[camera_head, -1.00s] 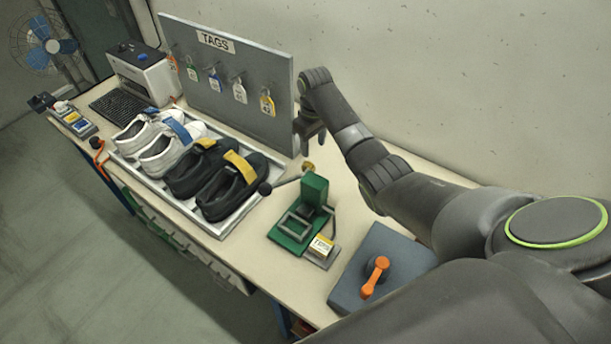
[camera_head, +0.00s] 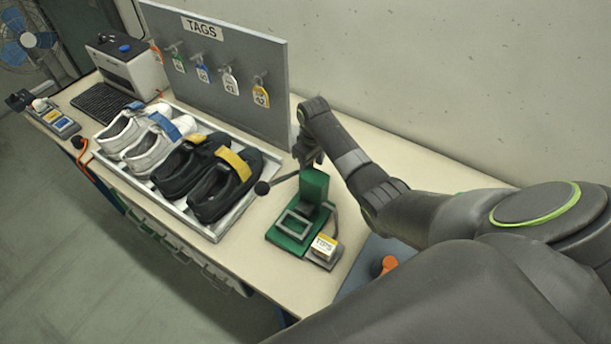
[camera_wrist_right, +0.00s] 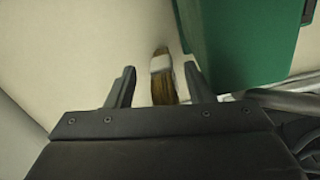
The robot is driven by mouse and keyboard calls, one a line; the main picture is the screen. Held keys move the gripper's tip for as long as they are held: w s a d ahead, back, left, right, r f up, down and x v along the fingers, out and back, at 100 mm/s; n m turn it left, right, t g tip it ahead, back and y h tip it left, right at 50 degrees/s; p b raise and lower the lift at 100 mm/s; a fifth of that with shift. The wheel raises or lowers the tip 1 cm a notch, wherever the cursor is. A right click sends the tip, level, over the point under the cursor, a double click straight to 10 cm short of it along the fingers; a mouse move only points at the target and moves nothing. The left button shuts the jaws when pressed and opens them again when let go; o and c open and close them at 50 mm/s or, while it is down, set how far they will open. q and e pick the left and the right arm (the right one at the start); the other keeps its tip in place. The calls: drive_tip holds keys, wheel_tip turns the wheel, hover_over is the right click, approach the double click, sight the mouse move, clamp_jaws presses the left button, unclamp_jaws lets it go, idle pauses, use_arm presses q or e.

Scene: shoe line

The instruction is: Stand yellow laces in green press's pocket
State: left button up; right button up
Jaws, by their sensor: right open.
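The green press (camera_head: 314,188) stands on the bench in front of my right arm, with a grey square frame (camera_head: 291,226) on its base. Its green side also fills the upper right of the right wrist view (camera_wrist_right: 235,40). My right gripper (camera_head: 310,158) is open, low behind the press. In the right wrist view, a yellow-brown bundle with a pale band, apparently the yellow laces (camera_wrist_right: 161,75), lies between and just beyond the open fingertips (camera_wrist_right: 160,78), beside the press. The bundle is hidden in the head view. My left gripper is out of view.
A lever with a black knob (camera_head: 262,188) reaches left from the press. A tray (camera_head: 215,232) of shoes lies to the left, with a TAGS board (camera_head: 225,80) behind.

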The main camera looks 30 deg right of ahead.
drive_tip(key=shift+s+r, duration=0.1)
drive_tip(key=shift+s, duration=0.1)
clamp_jaws()
idle(0.4)
